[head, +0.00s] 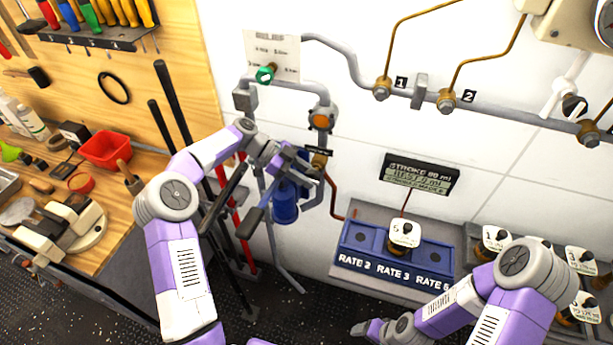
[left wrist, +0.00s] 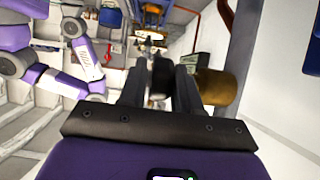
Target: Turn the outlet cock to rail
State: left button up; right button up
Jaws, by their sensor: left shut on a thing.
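The outlet cock (head: 319,160) is a small brass body below a dark label plate on the grey wall pipe. Its brass body also shows large in the left wrist view (left wrist: 217,87), just right of the fingers. My left gripper (head: 312,173) is at the cock, beside the brass body. In the left wrist view, its two dark fingers are closed on a dark handle (left wrist: 162,76). The gripper hides part of the cock, and I cannot read which way the handle points. My right gripper (head: 372,328) is low, away from the cock; its finger opening is unclear.
A blue cylinder (head: 285,203) hangs just below the left gripper. A blue rack (head: 362,238) marked with rates holds a white-topped piece (head: 404,234). A small display (head: 419,178) is on the wall. Dark long-handled levers (head: 172,100) stand near the left arm.

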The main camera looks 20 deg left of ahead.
pick_arm(q)
jog(key=shift+r, duration=0.15)
jog(key=o, duration=1)
jog(key=shift+c, duration=0.2)
notch_tip(320, 180, up, 10)
jog(key=shift+f, duration=0.1)
